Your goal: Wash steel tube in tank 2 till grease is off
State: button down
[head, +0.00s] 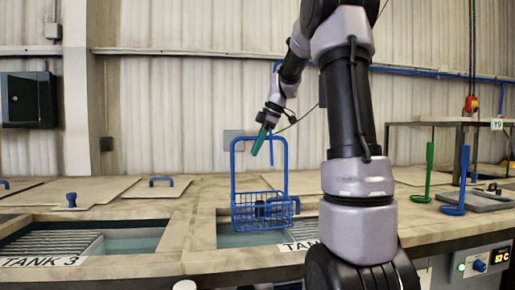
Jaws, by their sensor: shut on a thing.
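My gripper (265,134) is shut on the top of the tall handle of a blue wire basket (262,222). The basket hangs upright in the opening of the middle tank (228,241), with its lower part at about the water level; I cannot tell how deep it sits. A small dark piece (262,208) shows inside the basket, behind the wires. It may be the steel tube, but grease on it is too small to make out. The middle tank's label (299,245) reads "TANK"; its number is hidden by my arm.
Tank 3 (130,244) is open at the left, with a slatted rack (50,243) beside its water. Lids with blue handles (161,182) lie behind. Green (428,172) and blue (459,182) hooked tools stand at the right. A control panel (482,263) reads about 53 C.

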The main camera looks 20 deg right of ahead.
notch_tip(320, 180, down, 24)
jog(key=shift+r, duration=0.25)
dwell(0.7)
dwell(0.4)
jog(key=shift+s+d, duration=0.25)
jog(key=shift+d, duration=0.95)
jog(key=shift+w+a, duration=0.2)
jog(key=shift+a, duration=0.95)
jog(key=shift+w+a, duration=0.2)
jog(key=shift+a, duration=0.95)
jog(key=shift+s+d, duration=0.2)
jog(key=shift+d, duration=0.85)
